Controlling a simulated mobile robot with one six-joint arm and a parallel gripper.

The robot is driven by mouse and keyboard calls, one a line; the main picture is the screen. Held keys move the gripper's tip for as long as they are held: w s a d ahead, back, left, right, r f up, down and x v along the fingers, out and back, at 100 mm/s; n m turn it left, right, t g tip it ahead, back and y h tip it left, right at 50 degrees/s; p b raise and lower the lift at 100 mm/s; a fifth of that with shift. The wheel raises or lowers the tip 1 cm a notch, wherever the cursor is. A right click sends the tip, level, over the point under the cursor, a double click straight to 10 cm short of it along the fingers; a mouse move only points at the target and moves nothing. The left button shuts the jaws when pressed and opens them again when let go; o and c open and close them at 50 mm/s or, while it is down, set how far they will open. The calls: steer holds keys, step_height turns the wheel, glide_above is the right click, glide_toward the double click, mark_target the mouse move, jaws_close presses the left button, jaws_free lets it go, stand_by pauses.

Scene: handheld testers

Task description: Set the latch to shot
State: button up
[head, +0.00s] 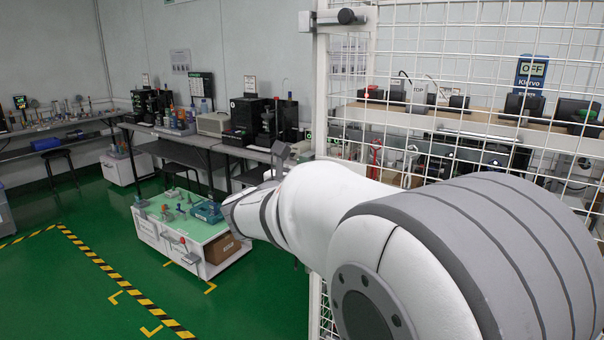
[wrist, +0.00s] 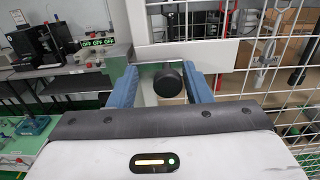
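In the wrist view, a round black knob (wrist: 169,82) stands in front of a pale horizontal plate (wrist: 210,52) by the white mesh fence; I take these for the latch. My gripper (wrist: 162,80) is open, with one blue finger to the left of the knob and one to the right. Gaps show between the knob and both fingers. Whether the knob lies as deep as the fingertips is hard to tell.
The white mesh fence (head: 455,45) stands close on the right, with shelves of equipment behind it. A low white cart (head: 188,240) with tools on its green top stands beyond my arm. Benches line the back wall. Green floor is clear at left.

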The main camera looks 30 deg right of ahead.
steer(key=shift+s, duration=0.1)
steer(key=v, duration=0.7)
steer(key=shift+s+a+p, duration=0.15)
steer(key=shift+a+p, duration=0.15)
stand_by(0.3)
